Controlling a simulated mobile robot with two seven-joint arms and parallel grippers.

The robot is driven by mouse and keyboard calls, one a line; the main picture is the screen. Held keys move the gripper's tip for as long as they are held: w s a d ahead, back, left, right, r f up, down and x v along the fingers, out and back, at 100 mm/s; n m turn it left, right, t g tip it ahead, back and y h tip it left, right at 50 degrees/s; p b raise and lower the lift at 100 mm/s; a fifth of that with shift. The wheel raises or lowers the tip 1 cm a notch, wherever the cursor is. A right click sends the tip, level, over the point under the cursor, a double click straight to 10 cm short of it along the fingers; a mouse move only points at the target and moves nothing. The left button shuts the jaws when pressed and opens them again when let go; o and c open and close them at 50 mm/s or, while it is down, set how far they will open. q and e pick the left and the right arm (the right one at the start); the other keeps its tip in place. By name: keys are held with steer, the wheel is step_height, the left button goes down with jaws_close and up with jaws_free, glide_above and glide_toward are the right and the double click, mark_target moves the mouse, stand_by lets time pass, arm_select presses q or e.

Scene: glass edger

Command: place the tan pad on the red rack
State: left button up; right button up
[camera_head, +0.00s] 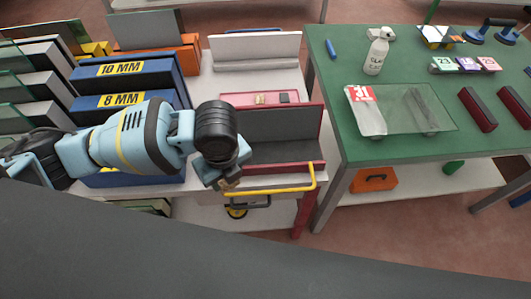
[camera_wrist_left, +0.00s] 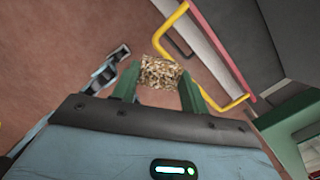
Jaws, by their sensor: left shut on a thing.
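The tan pad (camera_wrist_left: 161,73), a small speckled block, is held between the green fingers of my left gripper (camera_wrist_left: 158,82) in the left wrist view. In the head view only a small tan bit of it shows under the left gripper (camera_head: 228,182). The red rack (camera_head: 292,168), with grey panels, red edges and a yellow bar along its front, stands just right of the gripper. The gripper is at the rack's front left, near the yellow bar. In the wrist view the pad appears over the floor beside the yellow bar (camera_wrist_left: 171,27), apart from the rack. My right gripper is not in view.
Blue racks labelled 10 MM (camera_head: 121,70) and 8 MM stand to the left. A green table (camera_head: 330,75) on the right carries a spray bottle (camera_head: 377,52), a glass sheet and dark red blocks. An orange case (camera_head: 373,180) sits on the shelf below it.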

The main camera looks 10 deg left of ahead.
mark_target(235, 186)
arm_select(q)
steer(key=f+m, duration=0.1)
steer(key=m, duration=0.1)
steer(key=d+m, duration=0.1)
steer(key=m, duration=0.1)
steer(key=f+m, duration=0.1)
steer(key=m, duration=0.1)
steer(key=shift+d+f+t+h+b, duration=0.3)
steer(key=shift+d+f, duration=0.05)
steer(key=m, duration=0.2)
steer(key=d+f+m, duration=0.1)
steer(key=m, duration=0.2)
steer(key=shift+f, duration=0.15)
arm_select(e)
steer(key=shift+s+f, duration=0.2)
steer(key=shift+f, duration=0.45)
